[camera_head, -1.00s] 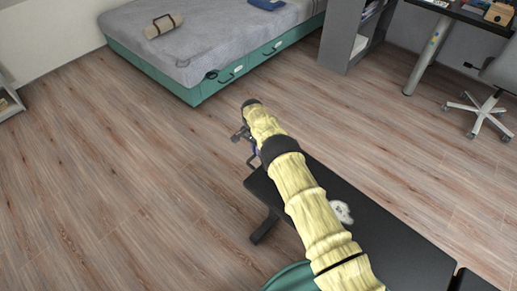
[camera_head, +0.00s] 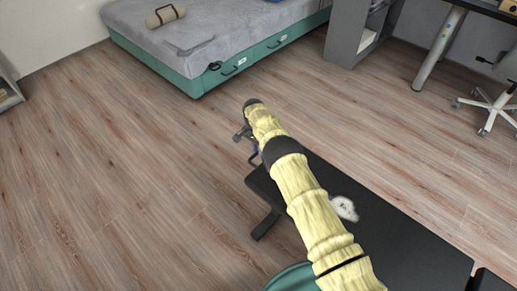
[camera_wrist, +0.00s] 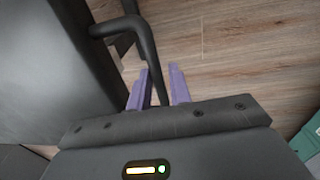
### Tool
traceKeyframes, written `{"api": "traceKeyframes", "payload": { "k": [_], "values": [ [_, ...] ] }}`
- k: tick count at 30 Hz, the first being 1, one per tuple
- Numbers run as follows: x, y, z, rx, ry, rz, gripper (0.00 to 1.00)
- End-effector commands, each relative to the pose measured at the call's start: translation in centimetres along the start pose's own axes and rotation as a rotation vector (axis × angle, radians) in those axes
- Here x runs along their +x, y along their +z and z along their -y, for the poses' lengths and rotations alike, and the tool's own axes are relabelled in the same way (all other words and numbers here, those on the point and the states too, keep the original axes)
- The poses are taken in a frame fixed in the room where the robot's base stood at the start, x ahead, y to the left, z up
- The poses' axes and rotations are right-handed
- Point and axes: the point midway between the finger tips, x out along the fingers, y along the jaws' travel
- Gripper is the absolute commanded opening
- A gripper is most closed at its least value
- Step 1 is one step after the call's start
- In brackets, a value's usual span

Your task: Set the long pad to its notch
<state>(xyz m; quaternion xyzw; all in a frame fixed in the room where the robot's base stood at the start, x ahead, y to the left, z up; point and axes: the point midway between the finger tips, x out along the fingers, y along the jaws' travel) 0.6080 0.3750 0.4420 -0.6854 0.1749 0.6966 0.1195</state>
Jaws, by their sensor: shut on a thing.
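The long black pad (camera_head: 395,222) lies at the lower right of the head view, partly hidden behind my arm. It also fills the left side of the wrist view (camera_wrist: 60,60). A bent black bar (camera_wrist: 145,45) runs along the pad's edge in the wrist view and passes between my purple fingers. My gripper (camera_wrist: 160,82) is shut on this bar. In the head view my gripper is small, by the pad's far-left end, and the hold is hard to make out. The notch cannot be seen.
A second black pad (camera_head: 490,281) is at the bottom right corner. A bed (camera_head: 205,78) with a green base stands at the back. A grey shelf (camera_head: 342,36) and a chair base (camera_head: 490,104) are at the upper right. Wooden floor at left is clear.

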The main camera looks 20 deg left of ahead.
Motion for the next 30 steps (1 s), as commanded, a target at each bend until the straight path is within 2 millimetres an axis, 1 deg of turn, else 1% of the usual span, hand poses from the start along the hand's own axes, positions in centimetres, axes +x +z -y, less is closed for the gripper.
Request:
{"api": "traceKeyframes", "payload": {
  "k": [1,4,5,6,23,26,30],
  "values": [
    [0.1,1.0,1.5,-0.007,-0.042,0.005,0.0],
    [0.2,1.0,1.4,-0.006,-0.042,0.006,0.0],
    [0.2,1.0,1.4,-0.006,-0.041,0.006,0.25],
    [0.2,0.9,1.4,-0.006,-0.041,0.005,0.33],
    [0.0,0.5,1.0,-0.002,-0.036,0.001,0.34],
    [-0.5,0.4,1.0,-0.002,-0.036,-0.001,0.34],
    [-2.1,0.4,1.0,-0.002,-0.038,-0.001,0.34]
  ]
}}
